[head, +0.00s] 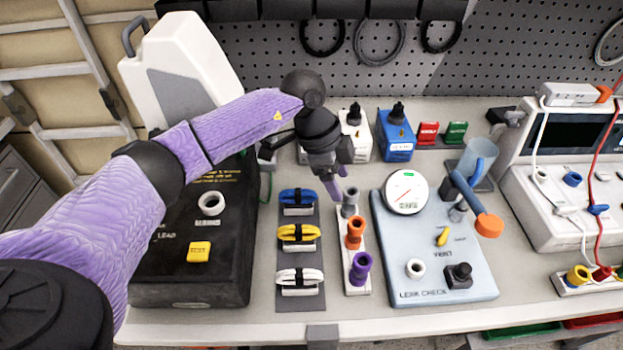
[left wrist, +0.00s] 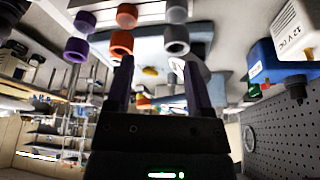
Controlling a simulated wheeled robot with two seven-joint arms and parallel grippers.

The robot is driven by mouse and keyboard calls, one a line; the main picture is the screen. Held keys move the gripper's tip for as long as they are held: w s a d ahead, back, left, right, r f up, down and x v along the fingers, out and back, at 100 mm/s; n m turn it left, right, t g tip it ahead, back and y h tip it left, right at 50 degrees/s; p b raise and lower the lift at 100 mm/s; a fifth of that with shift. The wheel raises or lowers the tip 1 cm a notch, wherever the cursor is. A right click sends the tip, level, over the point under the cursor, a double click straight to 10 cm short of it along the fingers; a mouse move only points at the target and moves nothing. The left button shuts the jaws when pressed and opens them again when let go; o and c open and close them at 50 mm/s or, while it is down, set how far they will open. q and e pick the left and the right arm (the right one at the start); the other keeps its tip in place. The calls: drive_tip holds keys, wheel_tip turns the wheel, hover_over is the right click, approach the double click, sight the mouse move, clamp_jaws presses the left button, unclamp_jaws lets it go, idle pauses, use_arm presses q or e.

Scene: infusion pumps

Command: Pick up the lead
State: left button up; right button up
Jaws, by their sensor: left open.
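Three coiled leads lie on a dark grey rack (head: 314,292): a blue lead (head: 297,197), a yellow lead (head: 298,232) and a white lead (head: 300,275). Which one is meant, I cannot tell. My left gripper (head: 337,186) points down, open and empty, behind and right of the blue lead, close to a grey plug (head: 350,198). In the left wrist view, its two dark purple fingers (left wrist: 158,85) are apart with nothing held between them; the coiled leads are not clearly seen there. My right gripper is not in view.
An orange plug (head: 355,232) and a purple plug (head: 360,268) stand right of the leads. A pale blue leak-check unit (head: 428,278) stands further right, a black box (head: 190,290) left.

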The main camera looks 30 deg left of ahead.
sight(298, 190)
use_arm(q)
drive_tip(key=a+n+y, duration=0.1)
drive_tip(key=a, duration=0.1)
drive_tip(key=a+r+n+y, duration=0.1)
drive_tip(key=a, duration=0.2)
drive_tip(key=a+n+y, duration=0.1)
drive_tip(key=a, duration=0.2)
drive_tip(key=shift+w+r+g+y, duration=0.2)
drive_tip(key=shift+r+g+y, duration=0.1)
drive_tip(key=shift+r+g, duration=0.1)
drive_tip(key=f, duration=0.3)
drive_tip(key=f+b, duration=0.1)
drive_tip(key=f, duration=0.2)
drive_tip(key=f+b, duration=0.1)
drive_tip(key=f, duration=0.2)
drive_tip(key=shift+s+f, duration=0.3)
drive_tip(key=shift+s, duration=0.1)
drive_tip(key=shift+r, duration=0.1)
clamp_jaws()
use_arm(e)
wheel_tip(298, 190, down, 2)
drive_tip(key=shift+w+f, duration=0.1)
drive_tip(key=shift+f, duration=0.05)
